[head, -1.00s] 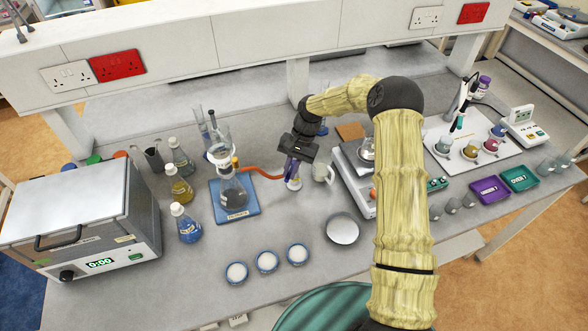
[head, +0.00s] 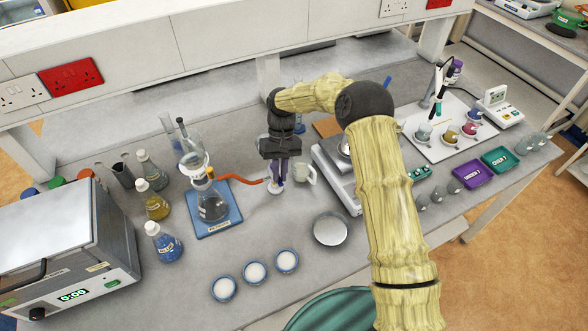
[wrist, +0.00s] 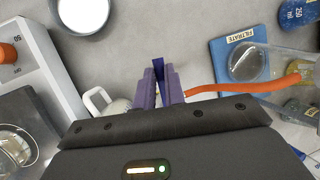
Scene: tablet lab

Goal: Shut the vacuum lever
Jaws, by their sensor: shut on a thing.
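The orange hose (head: 238,179) runs from the funnel flask (head: 211,205) on the blue tray (head: 219,223) to a small white vacuum fitting (head: 275,188) on the bench. My gripper (head: 277,176) is directly above this fitting, pointing down, with its purple fingers at its top. In the wrist view, my gripper (wrist: 160,88) is shut on a narrow dark blue piece, which looks like the vacuum lever (wrist: 158,66). The fingers hide most of the lever and fitting, so its angle cannot be told. The hose end (wrist: 205,89) meets the fingers' right side.
Stoppered flasks (head: 153,205) stand left of the tray. A round dish (head: 331,229) and several small white-filled dishes (head: 255,272) lie in front. Bench between them is clear.

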